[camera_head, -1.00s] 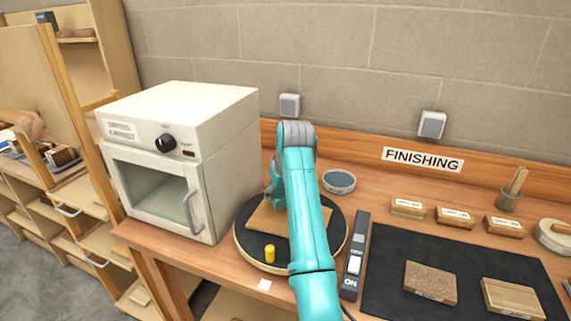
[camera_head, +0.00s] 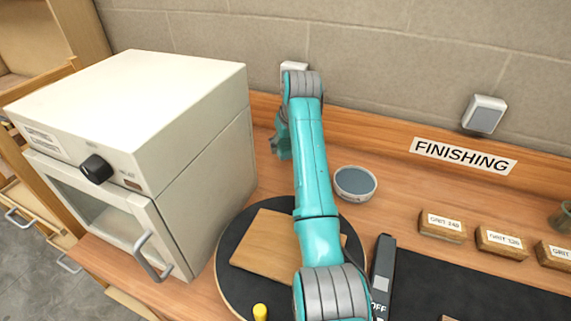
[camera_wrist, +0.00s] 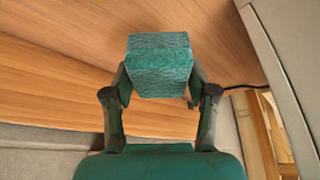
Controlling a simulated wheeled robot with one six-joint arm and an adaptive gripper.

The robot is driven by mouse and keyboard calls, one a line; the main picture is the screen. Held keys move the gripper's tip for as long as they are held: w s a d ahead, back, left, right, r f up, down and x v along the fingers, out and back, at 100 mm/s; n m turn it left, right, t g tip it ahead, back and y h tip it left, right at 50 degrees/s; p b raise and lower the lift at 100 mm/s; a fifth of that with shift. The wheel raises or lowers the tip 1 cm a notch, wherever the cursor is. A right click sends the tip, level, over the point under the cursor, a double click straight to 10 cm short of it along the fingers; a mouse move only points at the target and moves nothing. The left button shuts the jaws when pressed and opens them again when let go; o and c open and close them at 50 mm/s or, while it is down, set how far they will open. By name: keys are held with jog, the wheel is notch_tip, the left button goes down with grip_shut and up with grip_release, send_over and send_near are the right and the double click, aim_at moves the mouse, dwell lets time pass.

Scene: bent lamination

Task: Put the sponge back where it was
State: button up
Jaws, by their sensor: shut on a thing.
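The sponge (camera_wrist: 160,62) is a textured teal-green block in the wrist view. My gripper (camera_wrist: 158,88) is shut on it, with one finger at each side. The sponge appears clear of the wooden bench, but the gap is hard to judge. In the head view my gripper (camera_head: 283,142) is at the back of the bench, between the white oven and the round dish, partly behind my arm. The sponge cannot be told apart from the gripper there.
The white oven (camera_head: 150,110) stands close at left. A round dish (camera_head: 355,183) with a blue-grey surface is right of my arm. A turntable (camera_head: 228,268) bears a wooden board (camera_head: 268,243) and a yellow peg (camera_head: 260,312). Grit blocks (camera_head: 442,226) sit at right.

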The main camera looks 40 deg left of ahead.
aim_at(283, 170)
notch_tip(283, 170, down, 8)
jog(key=shift+f, duration=0.1)
dwell(0.4)
jog(key=o, duration=1)
jog(key=v, duration=1.2)
jog(key=shift+s, duration=0.15)
